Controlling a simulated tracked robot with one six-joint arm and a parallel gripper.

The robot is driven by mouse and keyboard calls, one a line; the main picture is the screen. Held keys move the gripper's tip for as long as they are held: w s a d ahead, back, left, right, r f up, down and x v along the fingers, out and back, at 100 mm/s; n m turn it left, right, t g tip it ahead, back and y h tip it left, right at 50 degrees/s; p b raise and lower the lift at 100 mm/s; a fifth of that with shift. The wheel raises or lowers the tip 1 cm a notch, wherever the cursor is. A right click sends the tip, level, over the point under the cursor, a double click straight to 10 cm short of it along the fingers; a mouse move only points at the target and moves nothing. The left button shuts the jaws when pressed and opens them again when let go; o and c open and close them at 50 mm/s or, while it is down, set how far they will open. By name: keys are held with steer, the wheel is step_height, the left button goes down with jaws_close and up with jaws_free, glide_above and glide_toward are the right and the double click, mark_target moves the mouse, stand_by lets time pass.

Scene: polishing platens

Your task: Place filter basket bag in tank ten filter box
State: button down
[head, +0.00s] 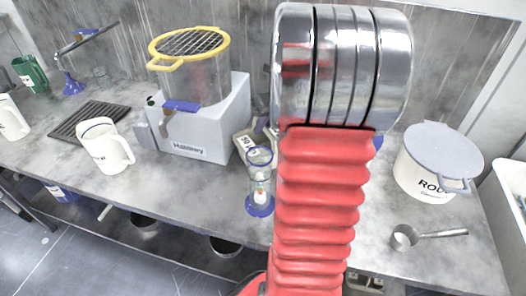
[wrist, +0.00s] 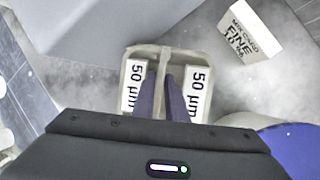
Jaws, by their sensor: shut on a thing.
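The filter basket bag (wrist: 197,84) is a small beige, open-topped carrier with a middle strap and two white labels reading "50 µm". My gripper (wrist: 161,80) has its two dark purple fingers closed on the middle strap in the wrist view. In the head view the bag (head: 243,141) shows just left of my red arm, beside the white machine, partly hidden. Whether it touches the counter I cannot tell. My gripper is hidden behind the arm in the head view. No box marked as tank ten's filter box can be made out.
A white machine (head: 200,135) carries a clear tank with a yellow rim (head: 157,64). A glass cylinder (head: 260,178) stands close in front of the bag. A white "FINE 10 µm" card or box (wrist: 248,32) lies nearby. A lidded white pot (head: 425,180) and a ladle (head: 404,237) are at right.

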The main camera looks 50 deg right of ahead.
step_height(320, 180, up, 28)
stand_by(0.8)
stand_by(0.8)
steer(key=shift+s, duration=0.1)
